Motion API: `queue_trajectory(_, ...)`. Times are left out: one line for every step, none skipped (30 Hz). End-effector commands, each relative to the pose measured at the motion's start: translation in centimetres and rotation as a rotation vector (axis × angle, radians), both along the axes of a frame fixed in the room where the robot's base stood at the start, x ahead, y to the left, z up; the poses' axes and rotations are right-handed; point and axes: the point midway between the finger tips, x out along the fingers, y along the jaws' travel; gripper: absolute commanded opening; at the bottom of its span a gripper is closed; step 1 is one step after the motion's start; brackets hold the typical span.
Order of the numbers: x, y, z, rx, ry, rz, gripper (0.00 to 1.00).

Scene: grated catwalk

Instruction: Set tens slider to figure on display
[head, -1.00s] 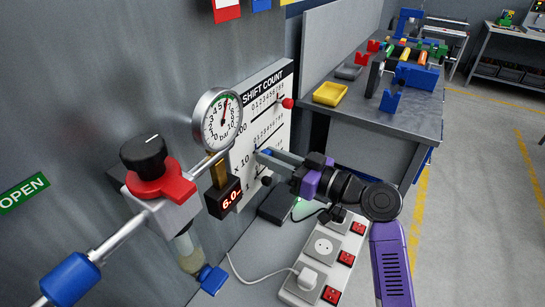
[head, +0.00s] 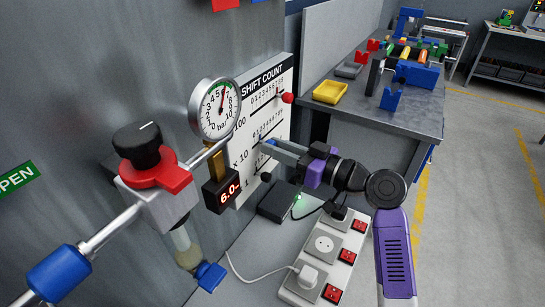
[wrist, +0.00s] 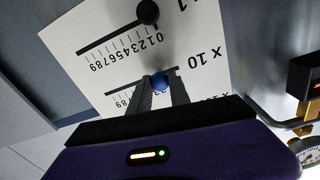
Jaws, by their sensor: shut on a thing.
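The white SHIFT COUNT board (head: 285,62) on the wall carries three slider rows with digit scales. The middle x 10 row has a blue knob (wrist: 161,82), seen between my fingertips in the wrist view, towards the low-digit end of its slot. My gripper (head: 268,142) is shut on this knob; the fingers hide much of the row's scale, so its exact figure cannot be read. The red knob (head: 287,97) is at the right end of the top row. The black knob (head: 266,176) is on the bottom row. The small display (head: 228,194) reads 6.0.
A round pressure gauge (head: 215,108) stands left of the board, above the display. A valve with a red and black handle (head: 152,165) is further left. A dark box (head: 280,203) and a power strip (head: 325,250) lie below my arm. A workbench (head: 385,110) stands right.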

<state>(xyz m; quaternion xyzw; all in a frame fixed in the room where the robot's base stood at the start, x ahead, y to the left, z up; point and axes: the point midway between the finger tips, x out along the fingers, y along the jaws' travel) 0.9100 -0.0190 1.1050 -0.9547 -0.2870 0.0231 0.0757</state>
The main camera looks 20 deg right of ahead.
Motion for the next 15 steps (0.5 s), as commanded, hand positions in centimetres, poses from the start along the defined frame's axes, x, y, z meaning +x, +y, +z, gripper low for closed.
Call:
queue_trajectory(0.5,-0.8,-0.6,-0.002,-0.005,-0.006,0.0)
queue_trajectory(0.7,-1.1,-0.6,-0.002,-0.005,-0.005,0.0)
queue_trajectory(1.1,-1.6,-0.6,0.0,-0.004,-0.006,0.0)
queue_trajectory(1.3,-1.9,-0.5,0.0,-0.003,-0.005,0.0)
queue_trajectory(1.5,-2.1,-0.5,0.0,-0.003,-0.004,0.0)
queue_trajectory(1.7,-2.4,-0.5,-0.001,-0.002,-0.004,0.0)
queue_trajectory(1.8,-2.6,-0.4,-0.001,-0.002,-0.004,0.0)
queue_trajectory(1.9,-2.7,-0.3,-0.001,-0.002,-0.003,0.0)
queue_trajectory(2.0,-2.9,-0.3,0.0,-0.002,-0.003,0.0)
queue_trajectory(2.1,-2.9,-0.2,-0.001,-0.001,-0.003,0.0)
queue_trajectory(2.1,-3.0,-0.2,0.0,0.0,-0.003,0.0)
queue_trajectory(2.1,-3.0,-0.2,0.0,0.0,-0.003,0.0)
queue_trajectory(2.1,-3.0,-0.1,0.0,0.0,-0.003,0.0)
queue_trajectory(2.1,-3.0,-0.1,0.001,0.001,-0.003,0.0)
queue_trajectory(2.1,-3.0,-0.1,0.0,0.002,-0.003,0.0)
